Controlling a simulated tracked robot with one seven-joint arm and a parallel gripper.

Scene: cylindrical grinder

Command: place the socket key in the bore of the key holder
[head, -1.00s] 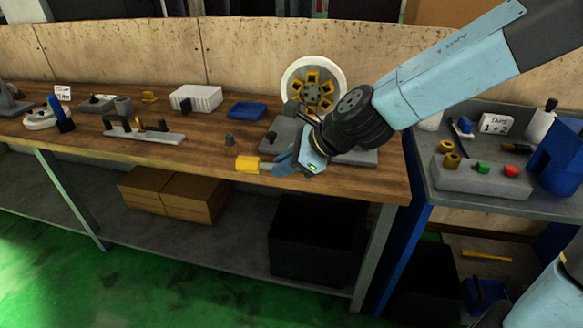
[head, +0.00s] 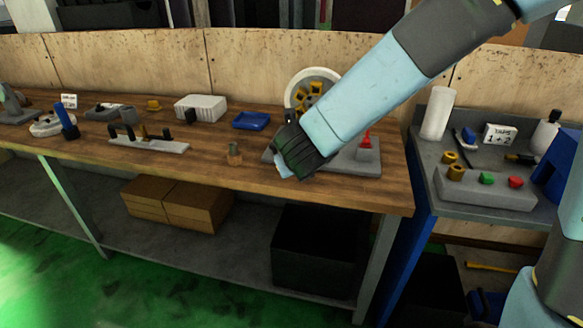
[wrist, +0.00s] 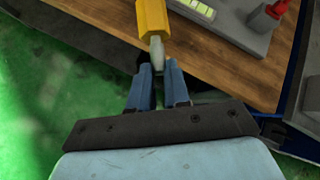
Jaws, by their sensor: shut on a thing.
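The socket key (wrist: 152,20) has a yellow handle and a grey shank. In the wrist view my gripper (wrist: 159,72) is shut on the shank, and the handle points away past the bench's front edge. In the head view my wrist hides the fingers and the key, above the front of the bench near the grinder plate.
The grey machine plate (head: 350,160) carries a round wheel (head: 303,88) and a red-topped block (head: 367,150). A blue tray (head: 251,121) and a grey fixture (head: 150,144) lie to the left. A side table (head: 425,140) stands right. Wood around the cylinder is clear.

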